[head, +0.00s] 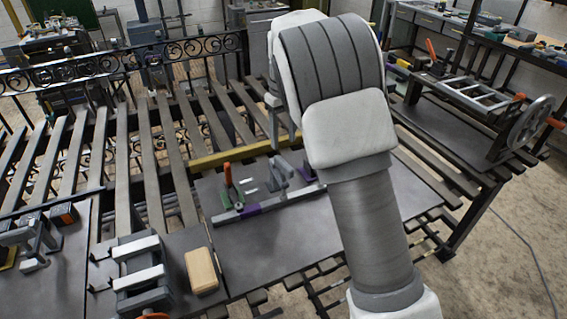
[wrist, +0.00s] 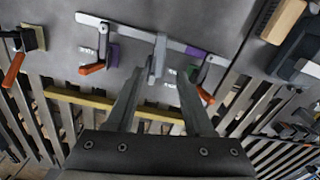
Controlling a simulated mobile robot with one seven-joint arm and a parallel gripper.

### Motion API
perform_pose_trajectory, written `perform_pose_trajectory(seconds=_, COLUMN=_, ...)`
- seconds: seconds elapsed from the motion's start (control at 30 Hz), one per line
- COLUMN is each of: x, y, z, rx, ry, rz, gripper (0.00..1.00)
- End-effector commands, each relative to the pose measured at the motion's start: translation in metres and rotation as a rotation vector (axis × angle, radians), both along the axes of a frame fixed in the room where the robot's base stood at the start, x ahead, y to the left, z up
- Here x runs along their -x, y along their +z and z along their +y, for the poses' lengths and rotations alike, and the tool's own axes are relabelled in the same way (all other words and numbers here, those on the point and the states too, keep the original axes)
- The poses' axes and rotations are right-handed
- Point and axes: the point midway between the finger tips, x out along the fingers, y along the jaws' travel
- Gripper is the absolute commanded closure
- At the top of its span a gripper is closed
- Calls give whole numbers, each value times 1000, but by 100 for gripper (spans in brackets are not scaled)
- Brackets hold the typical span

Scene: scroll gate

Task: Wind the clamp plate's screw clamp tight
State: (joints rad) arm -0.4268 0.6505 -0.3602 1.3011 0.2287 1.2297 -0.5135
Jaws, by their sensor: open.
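The clamp plate (head: 265,250) is a dark flat plate with a long grey bar (head: 262,205) across it; the bar also shows in the wrist view (wrist: 125,28). Two orange-handled clamps sit along the bar: one by a green piece (head: 232,190), the other (wrist: 95,67) by a purple pad. Between them stands a grey upright piece (head: 280,172); it shows in the wrist view (wrist: 158,58). I cannot tell which part is the screw clamp. My gripper (wrist: 158,78) is open and empty, its fingertips appearing either side of the grey piece. I see no contact.
A tan block (head: 201,270) and a grey vise-like fixture (head: 140,270) stand left of the plate. A yellow bar (head: 235,154) runs behind it. Another orange-handled tool (wrist: 20,55) lies at the wrist view's left. A handwheel fixture (head: 530,122) stands on the right bench.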

Motion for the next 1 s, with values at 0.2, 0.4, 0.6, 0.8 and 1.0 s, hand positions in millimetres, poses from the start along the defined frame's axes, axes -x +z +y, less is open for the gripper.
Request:
perform_pose_trajectory(seconds=0.2, x=1, y=-48, z=0, rx=0, ry=-1, rz=4, gripper=48)
perform_pose_trajectory(seconds=0.4, x=0, y=-77, z=0, rx=1, ry=-2, rz=1, gripper=48)
perform_pose_trajectory(seconds=0.6, x=0, y=-89, z=0, rx=1, ry=-1, rz=-1, gripper=48)
perform_pose_trajectory(seconds=0.8, x=0, y=-90, z=0, rx=-1, ry=-1, rz=-1, gripper=48)
perform_pose_trajectory(seconds=1.0, x=0, y=-90, z=0, rx=-1, ry=-1, rz=-1, gripper=73)
